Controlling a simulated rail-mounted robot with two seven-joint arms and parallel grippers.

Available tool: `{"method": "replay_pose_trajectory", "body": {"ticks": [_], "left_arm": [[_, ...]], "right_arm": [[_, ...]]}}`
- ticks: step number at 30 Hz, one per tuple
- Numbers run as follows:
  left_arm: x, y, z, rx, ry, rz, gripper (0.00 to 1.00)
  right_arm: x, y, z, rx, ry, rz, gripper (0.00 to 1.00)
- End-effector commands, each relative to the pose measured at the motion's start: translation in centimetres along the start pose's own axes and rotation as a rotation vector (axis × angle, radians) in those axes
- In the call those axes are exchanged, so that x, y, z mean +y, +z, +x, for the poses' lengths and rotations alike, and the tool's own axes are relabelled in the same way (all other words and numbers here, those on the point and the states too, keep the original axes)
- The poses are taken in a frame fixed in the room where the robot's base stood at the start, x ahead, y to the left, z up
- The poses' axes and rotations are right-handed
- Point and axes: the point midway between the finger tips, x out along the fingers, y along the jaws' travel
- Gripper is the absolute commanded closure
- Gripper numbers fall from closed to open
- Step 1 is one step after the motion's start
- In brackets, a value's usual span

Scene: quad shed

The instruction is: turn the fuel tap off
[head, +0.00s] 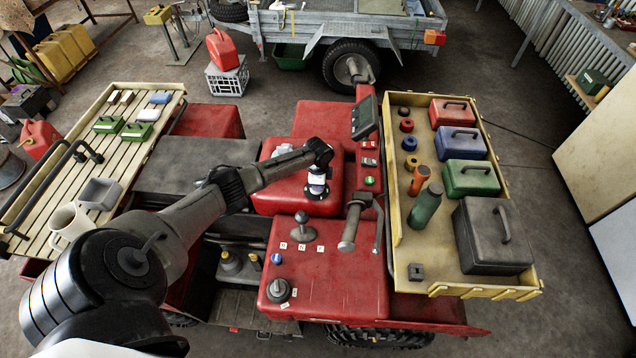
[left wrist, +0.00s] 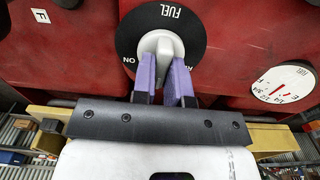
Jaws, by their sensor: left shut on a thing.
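The fuel tap (left wrist: 160,42) shows in the left wrist view as a pale grey knob on a round black plate lettered FUEL, upside down in this view. An ON mark is at the plate's left, and a partly hidden mark is at its right. My left gripper (left wrist: 164,78) has its purple fingers on both sides of the knob's lower arm, shut on it. In the head view my left gripper (head: 317,182) points down at the red tank (head: 275,195) and largely hides the tap. My right gripper is not in view.
In the left wrist view a white gauge (left wrist: 283,90) with a red needle is right of the tap. A dash with a gear lever (head: 302,232) and a handlebar grip (head: 350,228) are near the tank. A cargo tray (head: 392,190) with boxes stands to the right.

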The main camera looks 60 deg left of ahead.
Motion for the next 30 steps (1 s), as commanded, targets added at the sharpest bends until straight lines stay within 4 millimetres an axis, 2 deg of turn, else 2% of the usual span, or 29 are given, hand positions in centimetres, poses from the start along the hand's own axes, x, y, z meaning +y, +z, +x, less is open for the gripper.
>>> {"method": "replay_pose_trajectory", "body": {"ticks": [11, 12, 19, 26, 30], "left_arm": [[-0.04, -0.05, -0.13, 0.001, 0.000, -0.002, 1.00], [-0.04, -0.05, -0.13, 0.001, 0.000, -0.002, 0.82], [-0.03, -0.02, -0.08, 0.001, 0.000, -0.002, 0.61], [-0.03, 0.00, -0.09, 0.000, 0.000, -0.002, 0.61], [-0.09, 0.03, -0.98, 0.001, -0.001, -0.002, 0.61]], "right_arm": [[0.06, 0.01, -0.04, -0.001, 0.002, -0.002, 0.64], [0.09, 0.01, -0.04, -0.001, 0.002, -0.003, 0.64], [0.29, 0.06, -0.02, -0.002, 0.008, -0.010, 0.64], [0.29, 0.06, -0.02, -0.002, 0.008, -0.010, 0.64], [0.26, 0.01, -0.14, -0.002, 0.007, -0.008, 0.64]]}}
